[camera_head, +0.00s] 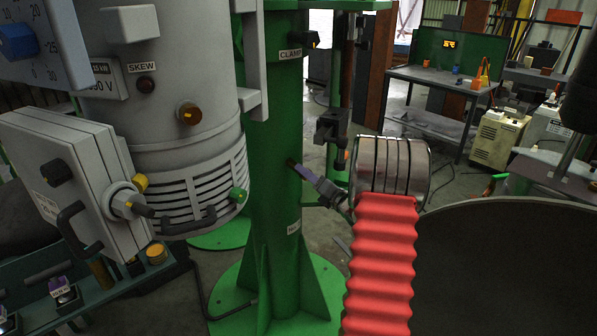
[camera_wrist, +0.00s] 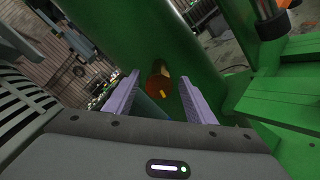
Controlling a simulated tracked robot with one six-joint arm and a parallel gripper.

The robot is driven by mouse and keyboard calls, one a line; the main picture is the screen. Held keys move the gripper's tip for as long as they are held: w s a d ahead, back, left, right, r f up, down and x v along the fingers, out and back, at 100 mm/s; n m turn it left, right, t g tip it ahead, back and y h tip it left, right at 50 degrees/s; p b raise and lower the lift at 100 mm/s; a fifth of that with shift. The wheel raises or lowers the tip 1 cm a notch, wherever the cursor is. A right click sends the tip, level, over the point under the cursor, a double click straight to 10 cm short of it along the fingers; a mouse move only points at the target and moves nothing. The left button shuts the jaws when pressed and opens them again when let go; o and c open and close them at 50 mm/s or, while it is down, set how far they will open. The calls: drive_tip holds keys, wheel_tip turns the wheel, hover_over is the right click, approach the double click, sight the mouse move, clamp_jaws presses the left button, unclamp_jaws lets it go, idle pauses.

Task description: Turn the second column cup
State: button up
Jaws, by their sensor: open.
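A brown-orange round cup with a yellow mark (camera_wrist: 160,84) sits on the green column (camera_wrist: 205,50) in the wrist view. In the head view a dark cup (camera_head: 293,163) stands on the column (camera_head: 273,130), below the CLAMP label and above a lower, partly legible label. My gripper (camera_head: 312,177) is to the right of this cup, with its lilac fingers pointing at the column. In the wrist view its two fingers are apart, one on each side of the cup. I cannot tell whether they touch it. The yellow mark is slightly tilted.
Another dark knob (camera_head: 311,39) is higher on the column by the CLAMP label. The grey motor housing (camera_head: 185,60) and a control box (camera_head: 85,180) stand on the left. A large dark vessel (camera_head: 510,265) is at lower right. A workbench (camera_head: 438,80) is far behind.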

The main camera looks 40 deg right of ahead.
drive_tip(key=shift+w+d, duration=0.2)
drive_tip(key=shift+w, duration=2.1)
drive_tip(key=shift+c, duration=0.5)
drive_tip(key=c, duration=0.9)
drive_tip(key=shift+a+f, duration=0.1)
drive_tip(key=shift+a, duration=0.2)
drive_tip(key=shift+c, duration=0.2)
drive_tip(key=shift+d, duration=0.3)
